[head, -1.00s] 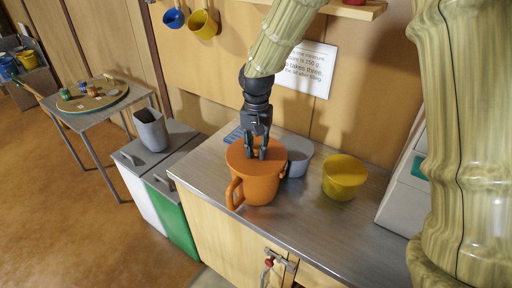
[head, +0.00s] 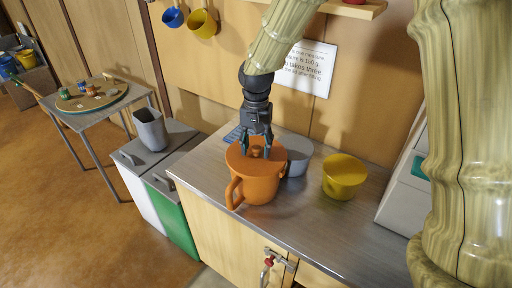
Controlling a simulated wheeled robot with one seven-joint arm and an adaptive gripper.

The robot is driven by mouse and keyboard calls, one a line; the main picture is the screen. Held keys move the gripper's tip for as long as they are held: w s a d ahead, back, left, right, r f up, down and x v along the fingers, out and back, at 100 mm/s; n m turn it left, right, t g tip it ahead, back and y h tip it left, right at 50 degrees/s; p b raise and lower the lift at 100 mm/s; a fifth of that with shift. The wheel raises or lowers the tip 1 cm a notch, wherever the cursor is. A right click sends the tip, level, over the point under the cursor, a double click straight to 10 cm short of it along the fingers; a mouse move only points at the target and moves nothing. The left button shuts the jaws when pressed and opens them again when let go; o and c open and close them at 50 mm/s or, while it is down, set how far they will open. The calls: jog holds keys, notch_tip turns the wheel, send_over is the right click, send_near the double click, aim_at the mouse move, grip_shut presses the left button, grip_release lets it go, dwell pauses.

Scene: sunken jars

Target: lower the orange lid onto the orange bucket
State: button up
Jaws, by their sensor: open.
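The orange bucket (head: 262,187) stands upright on the metal counter, its handle toward the lower left. The orange lid (head: 240,162) lies flat on top of the bucket and covers its opening; from this view I cannot tell whether it is fully seated all round. A small knob (head: 257,151) shows at the lid's middle. My gripper (head: 256,147) points down just above the lid, its fingers open and spread to either side of the knob.
A grey container (head: 298,157) stands close behind the bucket on the right. A white machine (head: 404,186) is at the counter's right end. The counter front (head: 300,222) is clear.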

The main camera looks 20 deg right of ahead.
aim_at(256, 147)
notch_tip(256, 147, up, 11)
jog(key=shift+r, duration=0.15)
dwell(0.5)
